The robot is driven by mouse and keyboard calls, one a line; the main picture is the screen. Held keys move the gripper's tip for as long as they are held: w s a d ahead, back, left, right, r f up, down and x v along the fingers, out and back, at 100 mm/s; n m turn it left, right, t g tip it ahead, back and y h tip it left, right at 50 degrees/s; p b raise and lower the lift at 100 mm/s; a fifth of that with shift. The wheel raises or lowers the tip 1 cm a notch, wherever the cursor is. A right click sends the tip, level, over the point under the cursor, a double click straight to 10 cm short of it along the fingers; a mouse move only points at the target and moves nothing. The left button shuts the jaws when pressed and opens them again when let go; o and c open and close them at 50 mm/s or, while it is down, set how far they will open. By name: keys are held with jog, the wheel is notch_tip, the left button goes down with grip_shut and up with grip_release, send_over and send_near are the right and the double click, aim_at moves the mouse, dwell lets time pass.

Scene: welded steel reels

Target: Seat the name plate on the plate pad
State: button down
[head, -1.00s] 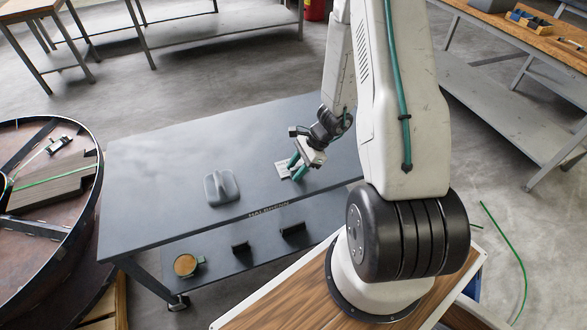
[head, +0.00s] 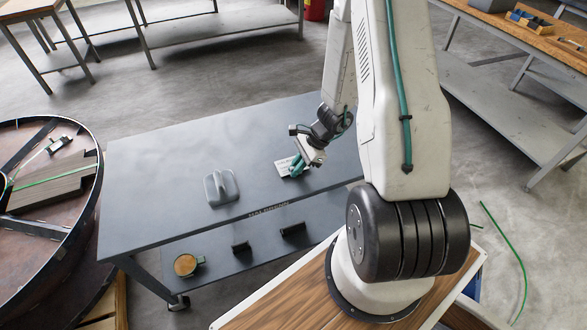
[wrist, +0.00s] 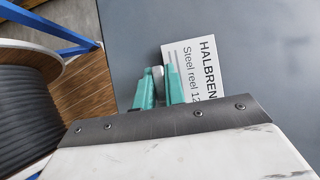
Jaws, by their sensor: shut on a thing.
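The name plate (wrist: 193,62) is a thin pale plate with dark lettering, including "Steel reel", partly hidden by my fingers in the wrist view. In the head view the name plate (head: 284,168) is at the right part of the dark table. My gripper (head: 297,164) is tilted down there, its teal fingers shut on the plate; in the wrist view the gripper (wrist: 159,78) has a small grey part between its fingers. I cannot tell whether the plate touches the tabletop. I cannot make out the plate pad for certain.
A grey block with a raised ridge (head: 221,188) stands on the dark table (head: 150,165), left of my gripper. A big round reel (head: 92,215) is at the left. The lower shelf holds a round brown-topped item (head: 186,265) and dark brackets (head: 241,246). Much tabletop is clear.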

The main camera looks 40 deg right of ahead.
jog(key=shift+r, duration=0.45)
jog(key=shift+r, duration=4.4)
